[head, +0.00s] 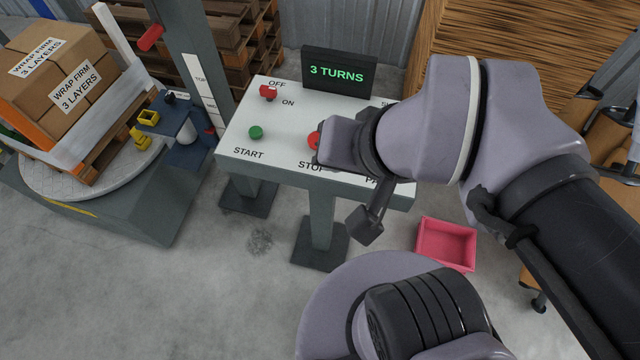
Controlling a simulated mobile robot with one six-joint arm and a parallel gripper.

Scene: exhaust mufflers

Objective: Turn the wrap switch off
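The wrap switch (268,92) is a small red knob at the upper left of the white control panel (235,150). OFF is printed just above it and ON to its lower right. Which label the knob points to is too small to tell. My arm reaches over the right half of the panel from the right. My gripper (366,224) shows only in part, as a dark piece below the wrist in front of the panel's front edge. It is well apart from the switch, to its lower right. Its fingertips cannot be made out, nor whether it holds anything.
A green START button (256,132) and a red STOP button (313,140), partly behind my wrist, are on the panel. A display (339,73) reads "3 TURNS". A pink bin (446,245) lies on the floor.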

